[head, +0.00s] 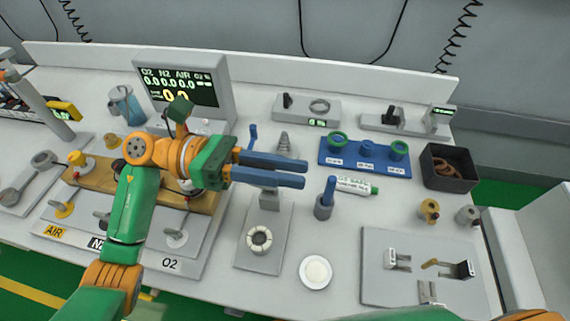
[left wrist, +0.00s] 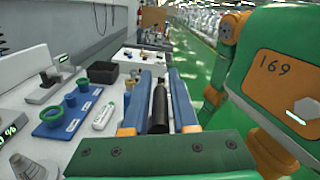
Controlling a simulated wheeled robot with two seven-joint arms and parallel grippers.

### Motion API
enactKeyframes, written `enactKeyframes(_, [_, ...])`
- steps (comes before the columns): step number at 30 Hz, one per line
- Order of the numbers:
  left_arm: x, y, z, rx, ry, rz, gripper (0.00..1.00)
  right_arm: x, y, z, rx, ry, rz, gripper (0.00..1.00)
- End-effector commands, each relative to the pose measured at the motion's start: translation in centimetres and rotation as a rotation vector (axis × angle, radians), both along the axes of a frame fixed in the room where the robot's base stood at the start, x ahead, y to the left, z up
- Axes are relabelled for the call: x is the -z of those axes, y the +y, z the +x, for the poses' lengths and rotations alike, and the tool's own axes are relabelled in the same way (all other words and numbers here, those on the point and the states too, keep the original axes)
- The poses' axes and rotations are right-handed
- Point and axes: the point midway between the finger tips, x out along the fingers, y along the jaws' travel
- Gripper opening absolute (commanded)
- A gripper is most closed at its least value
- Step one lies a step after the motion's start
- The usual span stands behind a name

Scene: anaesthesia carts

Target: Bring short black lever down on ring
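My left gripper (head: 305,173) reaches in from the left, above a grey plate (head: 252,262) with a short post (head: 270,199). A pale ring (head: 259,240) sits on the near part of that plate, below and in front of the fingers. In the left wrist view a short black lever (left wrist: 159,108) lies lengthwise between the blue fingers of my left gripper (left wrist: 160,78). The fingers look parted, with a little room beside the lever; contact is unclear. In the head view the fingers hide the lever. My right gripper is out of view.
A blue-handled tool stands in a grey cup (head: 324,207) just right of the fingers. A white round dish (head: 315,272) lies right of the plate. A blue tray (head: 365,157) and a black bin (head: 449,167) stand farther right. A gas panel (head: 115,250) is at the left.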

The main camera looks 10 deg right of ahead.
Motion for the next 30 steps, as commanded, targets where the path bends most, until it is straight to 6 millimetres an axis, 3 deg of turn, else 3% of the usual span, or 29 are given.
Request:
enactKeyframes(1, [0.00, 0.02, 0.02, 0.000, 0.000, 0.000, 0.09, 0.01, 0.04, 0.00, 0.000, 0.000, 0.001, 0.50])
enactKeyframes(2, [-0.01, 0.02, 0.02, 0.000, 0.000, 0.000, 0.01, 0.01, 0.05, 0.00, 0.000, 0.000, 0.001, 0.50])
enactKeyframes(3, [-0.01, 0.02, 0.02, 0.000, 0.000, 0.000, 0.00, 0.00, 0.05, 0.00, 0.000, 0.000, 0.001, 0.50])
enactKeyframes(30, [-0.08, 0.03, 0.03, 0.000, 0.001, -0.002, 0.00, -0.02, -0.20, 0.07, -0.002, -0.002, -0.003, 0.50])
